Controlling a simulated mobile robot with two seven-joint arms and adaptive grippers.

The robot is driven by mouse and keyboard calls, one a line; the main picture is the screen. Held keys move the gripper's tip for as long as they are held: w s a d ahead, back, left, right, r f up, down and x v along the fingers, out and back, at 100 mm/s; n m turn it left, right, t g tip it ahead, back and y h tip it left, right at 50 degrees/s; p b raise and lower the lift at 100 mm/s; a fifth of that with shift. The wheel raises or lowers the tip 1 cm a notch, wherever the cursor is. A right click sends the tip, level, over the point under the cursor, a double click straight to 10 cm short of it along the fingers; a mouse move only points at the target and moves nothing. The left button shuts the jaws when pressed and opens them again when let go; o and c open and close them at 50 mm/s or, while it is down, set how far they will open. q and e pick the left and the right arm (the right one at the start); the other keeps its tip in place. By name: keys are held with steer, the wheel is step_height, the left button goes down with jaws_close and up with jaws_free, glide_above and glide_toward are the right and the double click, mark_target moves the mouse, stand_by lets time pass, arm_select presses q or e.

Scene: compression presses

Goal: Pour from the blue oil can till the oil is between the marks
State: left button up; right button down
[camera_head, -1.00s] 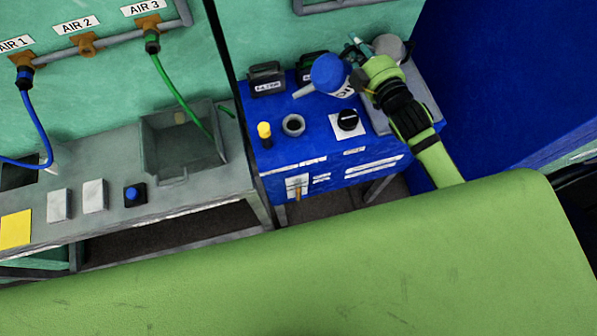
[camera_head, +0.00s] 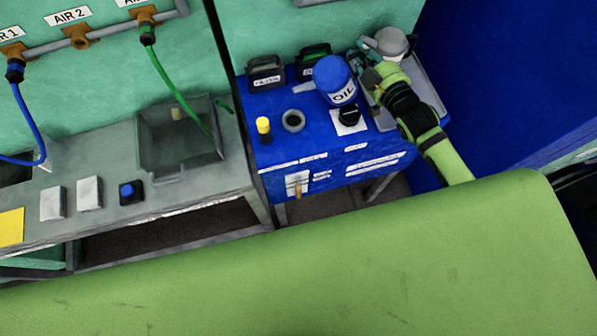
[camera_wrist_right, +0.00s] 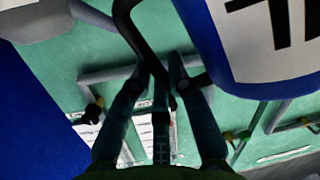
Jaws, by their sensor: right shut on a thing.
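The blue oil can (camera_head: 335,78) with a white OIL label is held above the blue machine (camera_head: 320,148). It stands nearly upright in the head view. My right gripper (camera_head: 362,72) is at its right side, shut on its handle. The wrist view shows the fingers (camera_wrist_right: 160,75) around the black handle (camera_wrist_right: 136,35), with the can (camera_wrist_right: 240,45) at upper right. The round filler opening (camera_head: 293,120) is left of and below the can, apart from it. A white gauge plate (camera_head: 297,183) is on the machine's front; its marks and oil level are too small to read. My left gripper is out of view.
Dark containers (camera_head: 265,72) stand behind the opening. A yellow-topped post (camera_head: 263,127) is left of it and a black knob (camera_head: 348,115) right of it. A grey-white can (camera_head: 390,43) stands at the back right. A grey bench (camera_head: 110,150) is at left.

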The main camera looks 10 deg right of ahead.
steer(key=shift+r, duration=0.4)
step_height(320, 180, up, 2)
steer(key=p, duration=0.2)
steer(key=shift+r+p, duration=0.1)
steer(key=shift+p, duration=0.2)
steer(key=shift+r+p, duration=0.4)
steer(key=shift+r, duration=0.6)
